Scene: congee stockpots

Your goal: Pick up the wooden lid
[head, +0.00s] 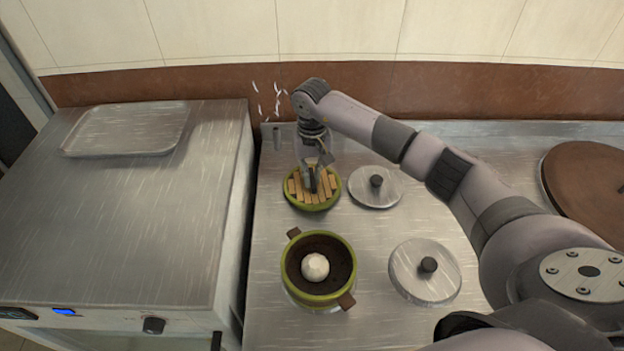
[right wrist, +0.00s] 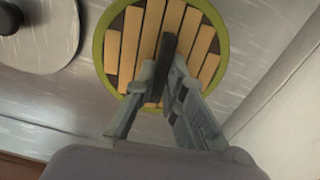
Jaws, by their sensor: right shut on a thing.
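The wooden lid (head: 299,189) is round, with light slats, a green rim and a dark raised handle across its middle. It is at the back left of the metal counter. In the right wrist view the lid (right wrist: 131,42) fills the upper middle, with the fingers reaching over the slats. My right gripper (head: 312,183) points down at the lid and is shut on its dark handle; it also shows in the right wrist view (right wrist: 168,80). Whether the lid is clear of the surface below, I cannot tell. My left gripper is not in view.
A green-rimmed pot (head: 335,286) with brown handles holds a white ball (head: 315,267), in front of the wooden lid. Two metal lids (head: 366,191) (head: 409,280) lie to the right. A large brown lid (head: 590,185) is at far right. A metal tray (head: 125,130) lies on the left unit.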

